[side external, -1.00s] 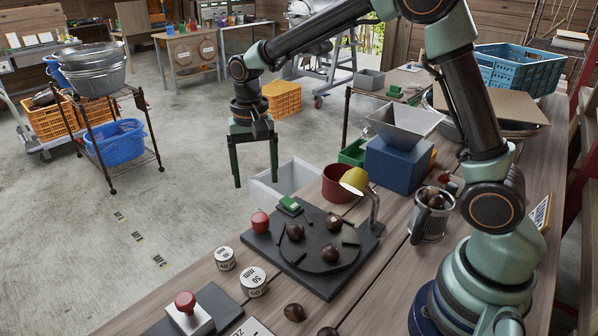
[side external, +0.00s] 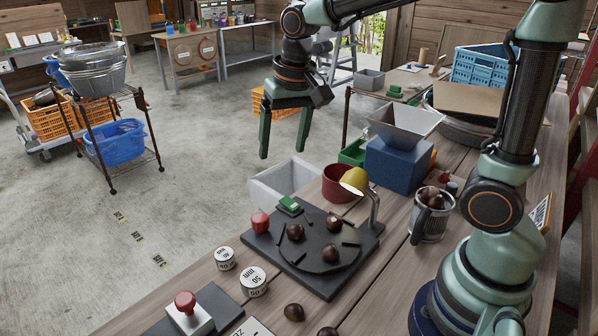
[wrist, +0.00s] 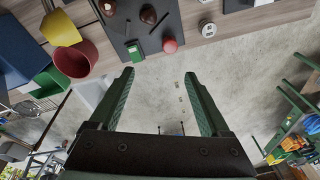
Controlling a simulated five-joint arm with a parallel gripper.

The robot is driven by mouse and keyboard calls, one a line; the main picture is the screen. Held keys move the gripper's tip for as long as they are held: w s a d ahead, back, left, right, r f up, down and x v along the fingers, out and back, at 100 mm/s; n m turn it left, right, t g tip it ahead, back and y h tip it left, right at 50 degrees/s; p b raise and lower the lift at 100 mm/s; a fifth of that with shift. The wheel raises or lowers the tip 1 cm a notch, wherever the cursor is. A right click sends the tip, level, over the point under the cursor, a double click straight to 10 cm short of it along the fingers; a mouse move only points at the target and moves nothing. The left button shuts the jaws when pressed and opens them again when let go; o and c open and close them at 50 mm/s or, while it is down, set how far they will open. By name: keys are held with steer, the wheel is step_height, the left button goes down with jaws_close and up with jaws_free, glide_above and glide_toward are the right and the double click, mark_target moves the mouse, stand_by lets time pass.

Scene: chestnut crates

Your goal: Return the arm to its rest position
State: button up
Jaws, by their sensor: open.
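My gripper (side external: 284,152) is open and empty.
On the bench (side external: 400,275) stand a dark turntable board (side external: 318,280) with several chestnuts, a red pot (side external: 340,180), a yellow cup (side external: 354,180), a blue box with a metal hopper (side external: 395,165) and a steel mug (side external: 431,222). Open floor lies left of the bench.

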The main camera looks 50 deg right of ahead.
steer(key=s+d+r+n+t, duration=0.1)
steer(key=s+d+n+t, duration=0.2)
steer(key=s, duration=0.7)
steer(key=shift+r+n, duration=0.4)
steer(key=shift+n, duration=0.3)
steer(key=n+g, duration=0.5)
steer(key=n, duration=1)
glide_above(260, 217)
step_height(260, 217, down, 9)
step_height(260, 217, down, 12)
steer(key=shift+f, duration=0.1)
jaws_close()
